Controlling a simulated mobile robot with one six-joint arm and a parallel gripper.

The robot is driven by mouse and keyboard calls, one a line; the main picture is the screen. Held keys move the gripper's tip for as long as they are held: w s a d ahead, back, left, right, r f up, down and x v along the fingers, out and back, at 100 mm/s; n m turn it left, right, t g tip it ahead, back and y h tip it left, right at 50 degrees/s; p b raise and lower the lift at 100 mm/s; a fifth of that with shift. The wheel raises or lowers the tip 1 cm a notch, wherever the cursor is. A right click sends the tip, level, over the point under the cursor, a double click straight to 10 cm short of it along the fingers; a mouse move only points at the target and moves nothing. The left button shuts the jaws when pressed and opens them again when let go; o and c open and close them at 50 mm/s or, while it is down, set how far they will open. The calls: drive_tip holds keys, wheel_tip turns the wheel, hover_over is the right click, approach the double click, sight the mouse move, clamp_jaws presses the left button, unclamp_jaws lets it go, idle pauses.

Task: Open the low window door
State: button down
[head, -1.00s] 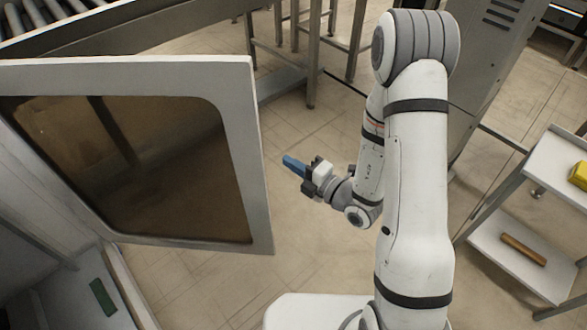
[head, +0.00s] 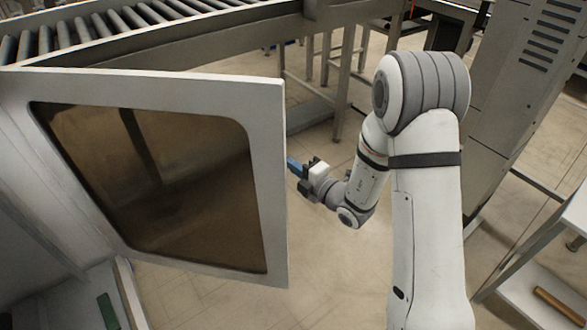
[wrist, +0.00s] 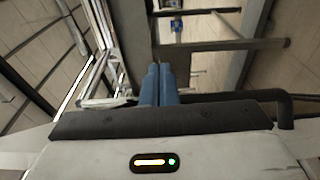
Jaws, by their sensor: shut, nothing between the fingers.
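The low window door (head: 272,185) is a white-framed panel with a dark brown tinted pane. In the head view it stands swung out from the grey cabinet (head: 30,250) at the left. My gripper (head: 293,167) is just right of the door's free edge, its blue fingers pointing left toward it. Part of the fingertips may be hidden by the edge; I cannot tell if they touch. In the wrist view the blue fingers (wrist: 158,85) lie together with nothing between them.
A roller conveyor (head: 120,22) runs behind the door at the top left. A tall grey cabinet (head: 525,90) stands at the right. A shelf cart (head: 560,225) with a brown bar (head: 557,305) is at the lower right. A green block (head: 107,311) lies inside the opened cabinet. Floor is clear below the gripper.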

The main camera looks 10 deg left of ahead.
drive_tip(key=shift+w, duration=0.45)
idle(0.3)
